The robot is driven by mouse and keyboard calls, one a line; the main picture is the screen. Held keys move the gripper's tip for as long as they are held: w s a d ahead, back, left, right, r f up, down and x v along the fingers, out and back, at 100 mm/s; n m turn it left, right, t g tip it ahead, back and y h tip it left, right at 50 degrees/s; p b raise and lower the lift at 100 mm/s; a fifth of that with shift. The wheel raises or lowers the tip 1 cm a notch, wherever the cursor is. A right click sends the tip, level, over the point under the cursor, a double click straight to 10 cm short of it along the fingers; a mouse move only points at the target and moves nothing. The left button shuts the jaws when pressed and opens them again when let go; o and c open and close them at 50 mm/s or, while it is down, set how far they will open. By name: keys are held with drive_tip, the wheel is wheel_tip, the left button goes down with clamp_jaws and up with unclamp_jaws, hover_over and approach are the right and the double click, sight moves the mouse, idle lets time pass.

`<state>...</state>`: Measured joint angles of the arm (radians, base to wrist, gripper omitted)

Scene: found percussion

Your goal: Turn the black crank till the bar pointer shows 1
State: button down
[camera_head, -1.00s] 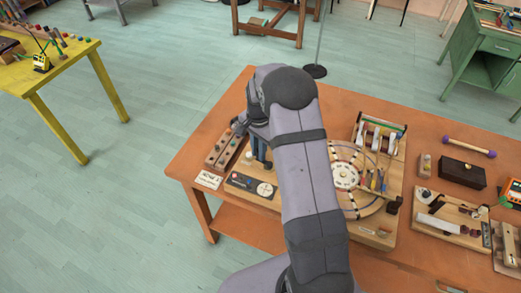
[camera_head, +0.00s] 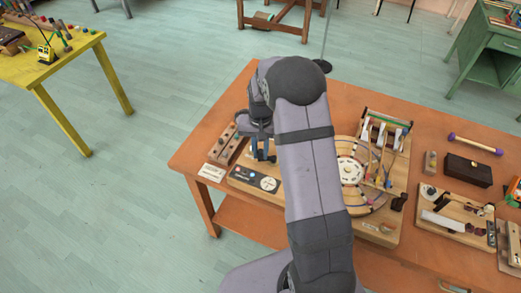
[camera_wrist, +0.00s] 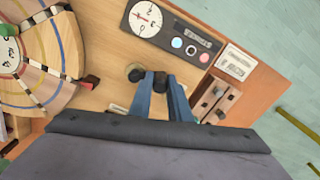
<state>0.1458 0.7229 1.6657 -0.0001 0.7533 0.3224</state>
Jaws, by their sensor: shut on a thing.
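A round white dial (camera_wrist: 145,18) with a pointer sits on a dark panel (camera_wrist: 172,38) in the wrist view. The dial also shows in the head view (camera_head: 268,184), too small to read. Its digits and exact pointer reading are not clear to me. My gripper (camera_wrist: 160,86) is shut on a black knob (camera_wrist: 160,80), which looks like the crank's handle. A round dark piece with a pale rim (camera_wrist: 135,73) sits just left of it. In the head view my gripper (camera_head: 262,153) is behind the panel, and my arm partly hides that area.
A wheel with coloured rings (camera_wrist: 35,60) stands left in the wrist view. A small red-ended piece (camera_wrist: 90,82) juts towards my gripper. A wooden block with knobs (camera_wrist: 222,98) and a printed card (camera_wrist: 235,62) lie to the right, near the orange table's edge.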

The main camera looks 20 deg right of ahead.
sight(260, 151)
idle(0.4)
drive_tip(key=c, duration=1.6)
unclamp_jaws()
drive_tip(key=shift+c, duration=0.2)
drive_tip(key=shift+r+b, duration=1.15)
drive_tip(key=shift+r, duration=2.55)
